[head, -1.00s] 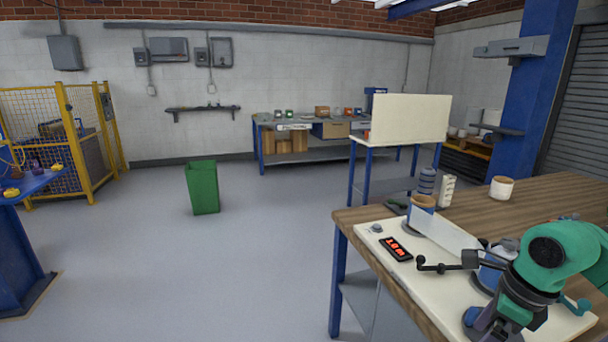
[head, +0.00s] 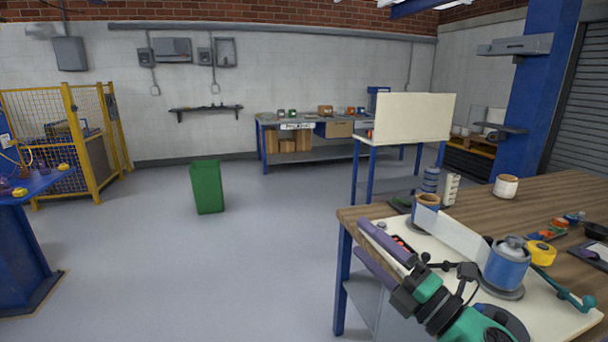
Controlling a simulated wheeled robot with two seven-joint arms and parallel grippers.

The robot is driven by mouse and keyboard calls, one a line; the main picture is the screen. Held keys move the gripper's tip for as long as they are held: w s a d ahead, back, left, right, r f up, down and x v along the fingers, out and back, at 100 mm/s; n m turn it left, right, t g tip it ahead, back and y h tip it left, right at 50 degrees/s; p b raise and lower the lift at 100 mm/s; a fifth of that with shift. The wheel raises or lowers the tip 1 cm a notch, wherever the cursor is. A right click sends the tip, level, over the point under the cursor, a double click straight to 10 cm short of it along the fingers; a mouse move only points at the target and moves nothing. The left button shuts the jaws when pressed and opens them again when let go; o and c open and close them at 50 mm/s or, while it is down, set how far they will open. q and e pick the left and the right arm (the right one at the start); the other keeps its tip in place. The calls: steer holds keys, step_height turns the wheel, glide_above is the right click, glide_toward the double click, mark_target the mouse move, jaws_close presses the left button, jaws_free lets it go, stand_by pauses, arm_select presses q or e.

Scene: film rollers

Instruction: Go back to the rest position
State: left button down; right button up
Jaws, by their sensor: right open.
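My right gripper (head: 362,238) is in the lower right of the head view, over the front left edge of the workbench. Its two purple fingers point up and left and stand apart, with nothing between them. Behind it is the white film machine base (head: 548,312) with a front blue roller (head: 506,268), a rear blue roller (head: 425,214) and a white film sheet (head: 462,237) between them. The gripper partly hides the base's red display. A teal-handled crank (head: 575,297) is at the base's right. My left gripper is not in view.
The wooden workbench (head: 545,205) carries a white cup (head: 506,186), a yellow tape roll (head: 542,253) and small coloured parts. A green bin (head: 207,187) stands on open grey floor. A blue table (head: 25,225) and a yellow cage (head: 90,140) are at left.

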steer(key=w+d+f+m+h, duration=0.1)
steer(key=d+f+m+h, duration=1)
steer(key=m, duration=0.6)
steer(key=s+d+f+m+g+h, duration=0.2)
steer(key=s+f+m+g, duration=0.1)
steer(key=f, duration=0.3)
steer(key=s+d+f+m+g+h, duration=0.1)
steer(key=s+f+m+g+h, duration=0.15)
steer(key=f, duration=0.25)
steer(key=s+a+f+m+g+y, duration=0.25)
steer(key=s+f+m+g, duration=0.4)
steer(key=s+f, duration=0.7)
steer(key=s+f+n+g+p, duration=0.1)
steer(key=s+f+n+g, duration=0.2)
steer(key=f, duration=1.8)
steer(key=s+d+f, duration=0.1)
steer(key=s+f, duration=0.5)
steer(key=s, duration=0.2)
steer(key=s+d+f+p, duration=0.1)
steer(key=s+d+f, duration=0.1)
steer(key=s+f, duration=0.5)
steer(key=s, duration=0.2)
steer(key=shift+s+m+g, duration=0.3)
steer(key=shift+g, duration=0.1)
steer(key=shift+d, duration=0.1)
